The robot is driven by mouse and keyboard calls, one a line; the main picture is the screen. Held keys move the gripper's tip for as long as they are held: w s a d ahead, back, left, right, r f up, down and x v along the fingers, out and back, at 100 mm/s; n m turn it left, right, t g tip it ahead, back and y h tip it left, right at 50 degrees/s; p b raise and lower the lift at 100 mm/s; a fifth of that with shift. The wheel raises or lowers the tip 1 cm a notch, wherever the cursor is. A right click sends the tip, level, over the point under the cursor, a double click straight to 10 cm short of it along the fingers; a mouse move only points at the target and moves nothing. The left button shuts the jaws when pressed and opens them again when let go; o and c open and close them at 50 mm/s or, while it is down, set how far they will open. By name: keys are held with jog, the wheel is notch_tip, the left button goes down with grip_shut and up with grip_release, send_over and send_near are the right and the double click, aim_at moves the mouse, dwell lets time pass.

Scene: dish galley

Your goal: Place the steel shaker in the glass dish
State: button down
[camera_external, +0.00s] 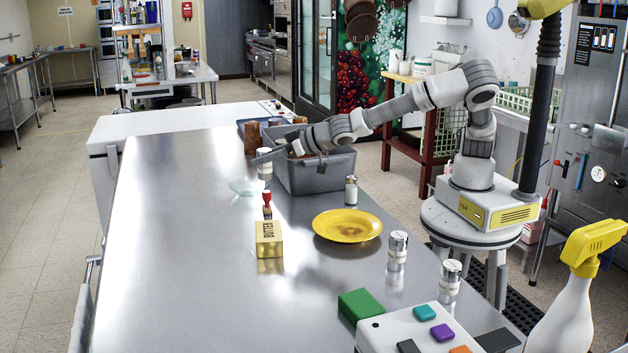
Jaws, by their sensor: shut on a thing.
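My gripper (272,155) reaches left past the rim of a grey bin and is shut on what looks like a steel shaker (264,170), a small pale cylinder with a grey top. The shaker looks upright. I cannot tell whether its base is clear of the table. The glass dish (246,187), shallow and clear, sits on the steel table just left of and nearer than this shaker. Other similar shakers stand at the right: one beside the bin (351,191), one past the yellow plate (397,251) and one nearer the front (449,285).
The grey bin (322,178) stands below my wrist. A red-handled stamp (267,204), a yellow box (269,239), a yellow plate (347,226) and a green block (360,305) are on the table. A brown cylinder (251,137) stands behind. The table's left side (175,240) is clear.

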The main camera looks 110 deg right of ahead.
jog(key=shift+w+d+f+m+g+h+p, duration=0.2)
jog(key=shift+d+f+m+g+h+p, duration=0.15)
jog(key=shift+d+f+m+h, duration=0.2)
jog(key=shift+d+f+m+g+h, duration=0.55)
jog(key=shift+d+f+m, duration=0.1)
jog(key=shift+d+f, duration=0.2)
notch_tip(320, 180, up, 4)
jog(key=m+g+h+p, duration=0.3)
jog(key=m+g+p, duration=0.2)
send_over(250, 188)
jog(key=a, duration=0.3)
jog(key=shift+w+f, duration=0.15)
jog(key=shift+f, duration=2.3)
jog(key=shift+w+f, duration=0.15)
jog(key=shift+f, duration=2.3)
jog(key=shift+f, duration=0.1)
jog(key=shift+c, duration=1.5)
grip_release()
